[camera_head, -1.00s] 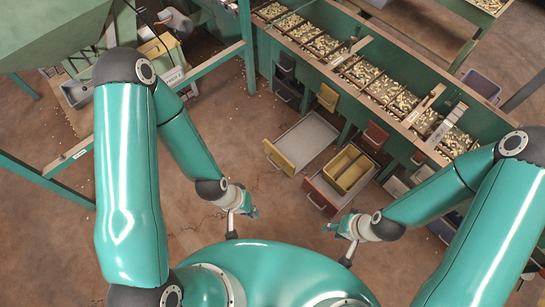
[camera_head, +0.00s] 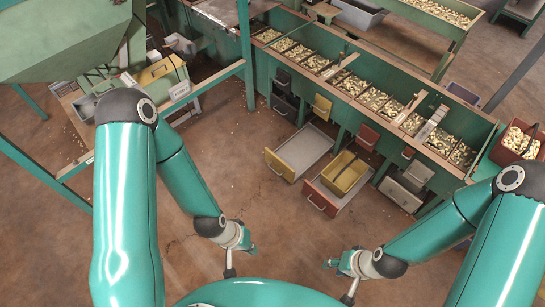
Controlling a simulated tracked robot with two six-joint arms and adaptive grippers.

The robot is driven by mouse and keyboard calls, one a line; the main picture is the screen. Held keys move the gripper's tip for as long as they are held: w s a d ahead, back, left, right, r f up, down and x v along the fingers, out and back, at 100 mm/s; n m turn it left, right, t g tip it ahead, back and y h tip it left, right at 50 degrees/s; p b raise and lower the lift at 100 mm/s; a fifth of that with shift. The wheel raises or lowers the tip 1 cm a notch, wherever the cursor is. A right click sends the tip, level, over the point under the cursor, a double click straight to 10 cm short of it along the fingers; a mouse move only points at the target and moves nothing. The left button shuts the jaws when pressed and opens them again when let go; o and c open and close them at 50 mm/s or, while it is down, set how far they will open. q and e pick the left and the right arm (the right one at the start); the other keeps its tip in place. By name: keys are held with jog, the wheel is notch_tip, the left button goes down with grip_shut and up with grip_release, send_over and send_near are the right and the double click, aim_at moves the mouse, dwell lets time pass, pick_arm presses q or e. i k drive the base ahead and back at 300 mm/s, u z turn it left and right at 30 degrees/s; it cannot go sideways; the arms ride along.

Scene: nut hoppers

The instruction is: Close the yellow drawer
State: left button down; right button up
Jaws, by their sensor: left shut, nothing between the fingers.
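The yellow drawer is pulled out from the green bench, its yellow front (camera_head: 279,166) facing me and its grey tray (camera_head: 306,147) empty. Another small yellow drawer front (camera_head: 322,107) sits flush in the bench behind it. My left gripper (camera_head: 247,244) is shut and empty, in front of the open yellow drawer and apart from it, low in the view. My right gripper (camera_head: 334,263) is in front of the open red drawer, touching nothing; its fingers are too small to read.
A red drawer (camera_head: 321,200) stands open just right of the yellow one, with a yellow bin (camera_head: 345,173) in it. Hoppers of nuts (camera_head: 374,98) line the bench top. A green frame post (camera_head: 246,60) stands at left. The floor (camera_head: 285,225) before the drawers is clear.

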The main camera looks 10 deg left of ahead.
aim_at(291, 160)
jog(key=z, duration=0.25)
jog(key=i, duration=1.15)
jog(key=u, duration=0.45)
